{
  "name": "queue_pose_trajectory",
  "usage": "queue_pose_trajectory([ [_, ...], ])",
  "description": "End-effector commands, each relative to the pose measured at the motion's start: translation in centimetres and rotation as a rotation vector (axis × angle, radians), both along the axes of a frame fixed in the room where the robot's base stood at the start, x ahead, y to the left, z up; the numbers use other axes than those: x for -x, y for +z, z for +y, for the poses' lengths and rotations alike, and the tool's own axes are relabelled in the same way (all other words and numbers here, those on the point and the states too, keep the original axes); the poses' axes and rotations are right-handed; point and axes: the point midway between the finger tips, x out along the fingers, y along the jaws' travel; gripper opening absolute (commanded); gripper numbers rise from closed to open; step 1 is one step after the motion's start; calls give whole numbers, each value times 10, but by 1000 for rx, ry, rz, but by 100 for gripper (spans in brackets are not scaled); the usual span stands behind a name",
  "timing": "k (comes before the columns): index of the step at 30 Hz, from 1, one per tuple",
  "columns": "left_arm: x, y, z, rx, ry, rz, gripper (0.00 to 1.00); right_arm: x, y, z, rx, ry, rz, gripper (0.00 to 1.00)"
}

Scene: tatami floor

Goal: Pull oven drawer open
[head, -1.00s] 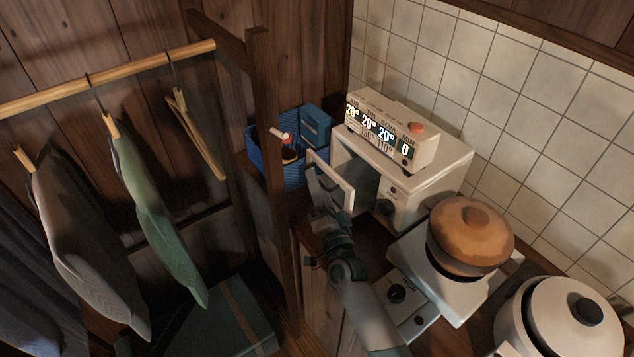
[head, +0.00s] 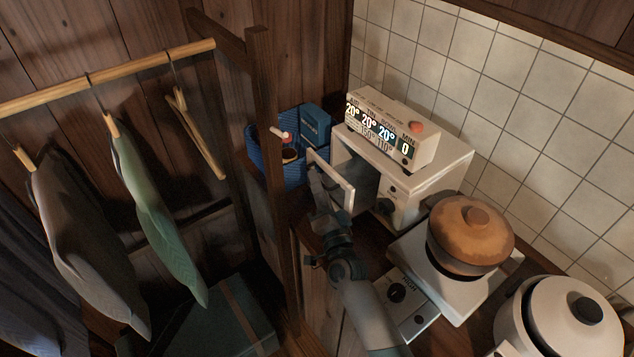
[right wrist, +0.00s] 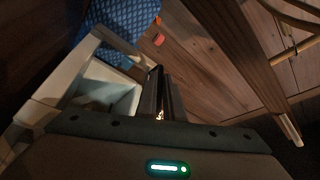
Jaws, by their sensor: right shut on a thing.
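The white oven (head: 432,185) stands on the counter at the back, with lit digits on top. Its framed front part (head: 347,194) stands out from the oven's left side, leaving a dark opening behind it. My right gripper (head: 317,180) is at the outer face of this front and shut on its handle. In the right wrist view the pale front (right wrist: 40,112) is at left, beside the dark fingers of my right gripper (right wrist: 160,88). The fingers hide most of the handle. My left gripper is not in view.
A blue basket (head: 262,160) sits behind the oven front. A wooden post (head: 268,170) stands close left of my right gripper. A stove with a brown-lidded pot (head: 468,240) and a white cooker (head: 550,325) are at right. Clothes (head: 150,205) hang at left.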

Motion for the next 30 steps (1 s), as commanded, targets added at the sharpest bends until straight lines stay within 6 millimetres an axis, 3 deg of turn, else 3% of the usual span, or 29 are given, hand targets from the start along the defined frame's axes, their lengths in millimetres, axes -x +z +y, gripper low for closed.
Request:
queue_pose_trajectory([
  [24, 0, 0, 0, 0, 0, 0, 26, 1, -1, 0, 1, 0, 2, 0],
  [30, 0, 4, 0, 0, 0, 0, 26, 15, -1, 20, -4, 2, 4, 0],
])
